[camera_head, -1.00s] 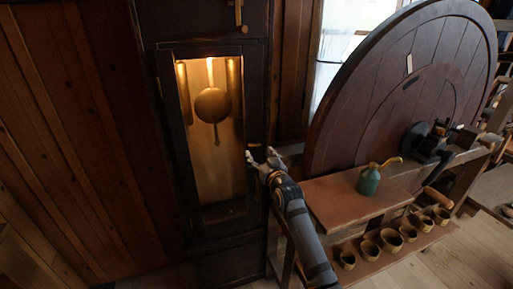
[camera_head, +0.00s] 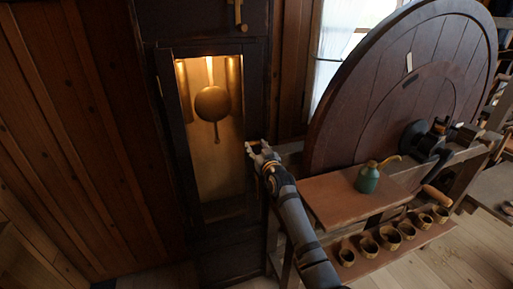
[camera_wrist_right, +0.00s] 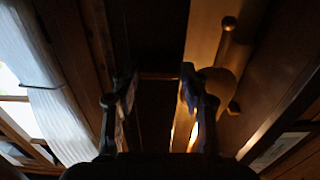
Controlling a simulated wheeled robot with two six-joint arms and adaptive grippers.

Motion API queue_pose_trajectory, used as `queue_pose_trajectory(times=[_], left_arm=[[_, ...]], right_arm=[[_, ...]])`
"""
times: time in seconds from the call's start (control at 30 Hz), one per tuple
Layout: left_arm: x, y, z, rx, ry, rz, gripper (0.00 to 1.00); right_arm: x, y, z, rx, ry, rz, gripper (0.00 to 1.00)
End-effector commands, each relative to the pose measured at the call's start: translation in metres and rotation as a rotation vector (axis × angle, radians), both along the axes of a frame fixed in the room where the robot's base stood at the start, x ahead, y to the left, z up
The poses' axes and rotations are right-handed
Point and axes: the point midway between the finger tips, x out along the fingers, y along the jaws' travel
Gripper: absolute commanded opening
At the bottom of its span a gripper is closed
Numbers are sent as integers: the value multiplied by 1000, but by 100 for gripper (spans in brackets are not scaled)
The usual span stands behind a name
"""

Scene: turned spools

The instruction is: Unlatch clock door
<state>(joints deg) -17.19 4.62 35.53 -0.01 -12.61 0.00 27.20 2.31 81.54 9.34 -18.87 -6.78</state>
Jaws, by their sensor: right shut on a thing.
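The tall dark clock case (camera_head: 215,262) stands left of centre in the head view. Its narrow clock door (camera_head: 173,150) has a dark frame around the lit interior, where a brass pendulum (camera_head: 212,103) hangs. My right gripper (camera_head: 252,148) is at the right edge of the door, about mid-height, shut on the small door latch, which the fingers mostly hide. In the right wrist view, the two fingers (camera_wrist_right: 158,95) stand either side of the dark door edge, with the lit interior to the right. My left gripper is not in view.
A large round wooden wheel (camera_head: 400,75) on a bench stands close right of my right arm. A green oil can (camera_head: 368,179) sits on the bench's shelf, with several small cups (camera_head: 390,238) on a lower shelf. A plank wall (camera_head: 70,130) lies left.

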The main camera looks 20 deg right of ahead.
Motion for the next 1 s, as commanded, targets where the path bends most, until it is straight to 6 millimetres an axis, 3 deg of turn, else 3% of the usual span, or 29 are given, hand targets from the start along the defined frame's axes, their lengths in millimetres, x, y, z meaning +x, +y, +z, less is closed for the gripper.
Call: queue_pose_trajectory(times=[0.47, 1.0], left_arm=[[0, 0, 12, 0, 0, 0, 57], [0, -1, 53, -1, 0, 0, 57]], right_arm=[[0, 0, 2, 122, 5, 0, 13], [0, 0, 3, 613, 24, -1, 14]])
